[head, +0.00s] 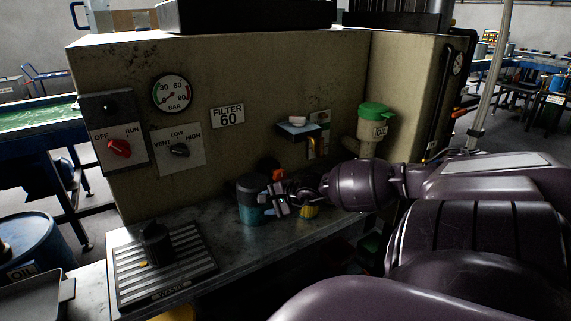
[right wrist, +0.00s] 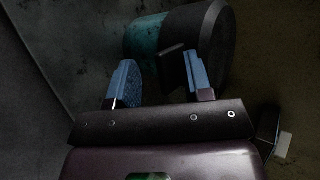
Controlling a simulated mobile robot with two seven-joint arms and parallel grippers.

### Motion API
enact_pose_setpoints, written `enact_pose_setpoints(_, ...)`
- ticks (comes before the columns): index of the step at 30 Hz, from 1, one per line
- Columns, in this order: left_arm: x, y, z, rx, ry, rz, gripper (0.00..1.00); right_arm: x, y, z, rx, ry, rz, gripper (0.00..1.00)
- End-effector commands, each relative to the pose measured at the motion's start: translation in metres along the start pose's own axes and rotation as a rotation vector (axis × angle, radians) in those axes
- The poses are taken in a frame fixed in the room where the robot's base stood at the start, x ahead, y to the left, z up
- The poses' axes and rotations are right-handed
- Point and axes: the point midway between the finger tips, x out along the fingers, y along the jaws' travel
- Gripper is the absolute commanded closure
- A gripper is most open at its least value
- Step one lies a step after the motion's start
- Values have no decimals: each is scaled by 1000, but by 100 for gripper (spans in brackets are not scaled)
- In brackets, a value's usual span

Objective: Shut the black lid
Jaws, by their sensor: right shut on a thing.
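A teal pot (head: 250,203) with a dark grey upper part stands upright on the metal bench, against the machine. I cannot tell whether its dark top includes the black lid, or how any lid lies. The pot (right wrist: 148,38) shows sideways in the right wrist view. A flat black piece (right wrist: 173,68) sticks out from it between my blue fingers. My right gripper (head: 277,200) is at the pot's right side, shut on this black piece. It also shows in the right wrist view (right wrist: 160,83). My left gripper is not in view.
A slotted drip tray (head: 190,265) carries a black knobbed thing (head: 155,243) at the bench's left. A yellow item (head: 309,212) and an orange one (head: 279,175) are close to my gripper. A spout (head: 311,146) and a green-lidded oil filler (head: 375,112) are above right.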

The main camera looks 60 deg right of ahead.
Motion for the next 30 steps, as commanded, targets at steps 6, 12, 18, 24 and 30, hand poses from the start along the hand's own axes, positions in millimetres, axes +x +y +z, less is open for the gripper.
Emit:
enact_pose_setpoints(6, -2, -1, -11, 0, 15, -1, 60, -30, 6, -2, 5, 7, 12, 62)
enact_pose_setpoints(12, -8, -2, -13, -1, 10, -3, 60, -56, 2, 0, 1, 4, 4, 62)
enact_pose_setpoints(18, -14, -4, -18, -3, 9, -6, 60, -81, 1, 2, -2, 3, -1, 62)
enact_pose_setpoints(24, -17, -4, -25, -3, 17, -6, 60, -100, 0, 3, -2, 2, -4, 62)
enact_pose_setpoints(30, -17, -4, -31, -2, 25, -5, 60, -107, 0, 3, -3, 2, -6, 62)
